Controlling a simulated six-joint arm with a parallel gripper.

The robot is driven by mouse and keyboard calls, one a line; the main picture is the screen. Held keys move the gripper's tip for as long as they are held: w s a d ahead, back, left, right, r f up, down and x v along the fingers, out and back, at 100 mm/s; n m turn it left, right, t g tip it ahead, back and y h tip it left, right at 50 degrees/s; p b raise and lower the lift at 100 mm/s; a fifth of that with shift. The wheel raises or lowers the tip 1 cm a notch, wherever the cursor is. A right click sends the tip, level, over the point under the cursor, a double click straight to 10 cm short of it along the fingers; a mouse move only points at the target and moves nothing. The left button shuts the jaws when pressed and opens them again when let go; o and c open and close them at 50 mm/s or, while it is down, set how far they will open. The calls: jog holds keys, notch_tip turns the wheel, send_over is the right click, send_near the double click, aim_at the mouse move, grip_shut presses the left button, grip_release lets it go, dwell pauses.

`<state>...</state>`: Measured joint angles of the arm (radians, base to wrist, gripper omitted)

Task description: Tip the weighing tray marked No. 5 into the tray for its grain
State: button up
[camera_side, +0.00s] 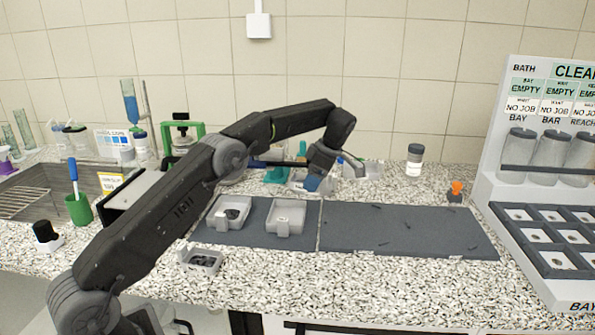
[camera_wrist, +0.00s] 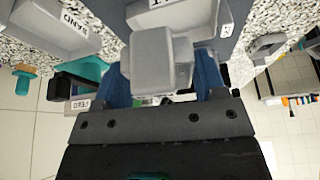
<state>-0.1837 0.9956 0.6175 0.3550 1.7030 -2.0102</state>
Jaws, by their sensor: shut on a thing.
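My gripper (camera_side: 312,183) is at the back of the counter, behind the dark mats. In the wrist view its blue fingers (camera_wrist: 163,85) are shut on a small grey weighing tray (camera_wrist: 160,62). I cannot read a No. 5 on it. Beyond the held tray is a larger pale tray (camera_wrist: 205,18) with a label only partly visible. A tray labelled SAND (camera_wrist: 55,30) is at the upper left of the wrist view. In the side view, a pale tray (camera_side: 298,187) is close by my gripper and another (camera_side: 362,170) lies to its right. What the held tray contains is hidden.
Two grey trays, one with dark contents (camera_side: 228,226) and one in the middle (camera_side: 287,218), stand on the left mat (camera_side: 255,238). A small tray (camera_side: 200,265) with dark grains is in front. The right mat (camera_side: 400,225) is mostly clear. A rack (camera_side: 550,200) stands at right.

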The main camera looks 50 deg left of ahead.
aim_at(321, 188)
jog(key=shift+w+d+f+n+h, duration=0.15)
jog(key=shift+w+d+f+n, duration=0.15)
jog(key=shift+d+f+n, duration=0.25)
jog(key=shift+w+d+f+n+h, duration=0.15)
jog(key=shift+w+d+f+n, duration=0.1)
jog(key=shift+d+f+n, duration=0.25)
jog(key=shift+s+a+r+t+h, duration=0.2)
jog(key=shift+s+a+t+h, duration=1.35)
jog(key=shift+t+h, duration=0.4)
jog(key=shift+s+a+r+t+h, duration=0.2)
jog(key=shift+s+r+t+h, duration=0.1)
jog(key=shift+t+h, duration=0.25)
jog(key=shift+s+a+r+t+h, duration=0.2)
jog(key=shift+r+t+h, duration=0.15)
jog(key=shift+t, duration=0.25)
jog(key=shift+s+a+r+t+h, duration=0.2)
jog(key=shift+s+a+t+h, duration=0.1)
jog(key=shift+t+h, duration=0.3)
jog(key=shift+s+a+r+t+h, duration=0.2)
jog(key=shift+s+t+h, duration=0.1)
jog(key=shift+t+h, duration=0.3)
jog(key=s+a+t+h, duration=0.1)
jog(key=t+h, duration=0.1)
jog(key=s+a+t+h, duration=0.1)
jog(key=t+h, duration=0.1)
jog(key=s+a+t+h, duration=0.1)
jog(key=t+h, duration=0.1)
jog(key=shift+s+a+r+t, duration=0.1)
jog(key=shift+s+r+t, duration=0.05)
jog(key=shift+s+t, duration=0.15)
